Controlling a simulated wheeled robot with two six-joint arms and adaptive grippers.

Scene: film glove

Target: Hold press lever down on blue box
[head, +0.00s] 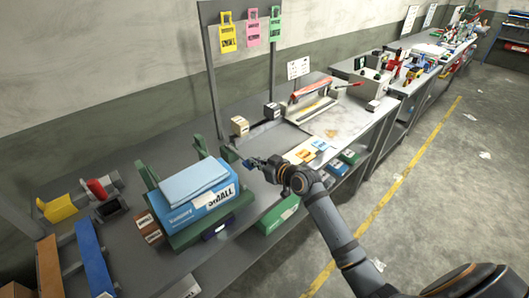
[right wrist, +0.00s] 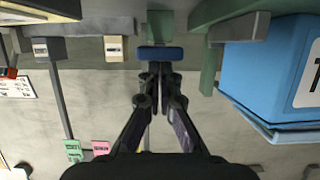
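The blue box (head: 207,207) marked "SMALL" sits on a green press base (head: 212,233) with a light blue folded piece (head: 192,181) on top. It also shows at the right of the right wrist view (right wrist: 268,75). Green posts (head: 200,147) stand behind it. A blue bar (right wrist: 160,54), seemingly the press lever's grip, lies across my right fingertips, beside the box rather than on it. My right gripper (head: 259,163) has its fingers close together in the right wrist view (right wrist: 160,72). Whether they touch the bar is unclear. My left gripper is out of view.
Small brown boxes (head: 147,226) stand left of the press. A green box (head: 279,214) lies on the lower level in front. A sealer with an orange-red bar (head: 311,90) stands beyond my gripper. Coloured tags (head: 252,27) hang on a frame behind.

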